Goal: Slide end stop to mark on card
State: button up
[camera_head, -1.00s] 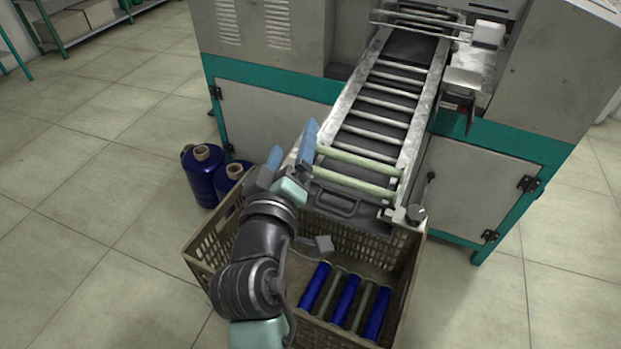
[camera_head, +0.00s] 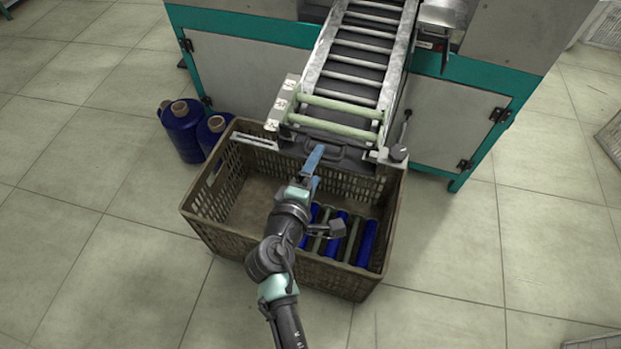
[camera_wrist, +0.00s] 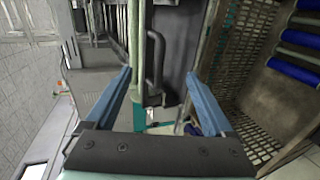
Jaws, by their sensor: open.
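A dark end plate with a black handle (camera_head: 335,152) closes the near end of the roller conveyor; I take it for the end stop. A pale strip with several white marks (camera_head: 284,104) lies along the conveyor's left side; it may be the card, but its print is too small to read. My gripper (camera_head: 316,166) is open and empty, over the crate just in front of the end plate. In the wrist view, the black handle (camera_wrist: 155,62) shows between the two blue fingers (camera_wrist: 158,76), beyond their tips; I cannot tell the exact gap.
A brown crate (camera_head: 225,240) stands below the conveyor end, with blue and green bobbins (camera_head: 368,243) inside. A lever with a round knob (camera_head: 398,152) is at the conveyor's right corner. Blue thread cones (camera_head: 182,128) stand left.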

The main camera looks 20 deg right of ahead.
jog(key=shift+b+x, duration=0.8)
jog(key=shift+x, duration=1.5)
grip_shut()
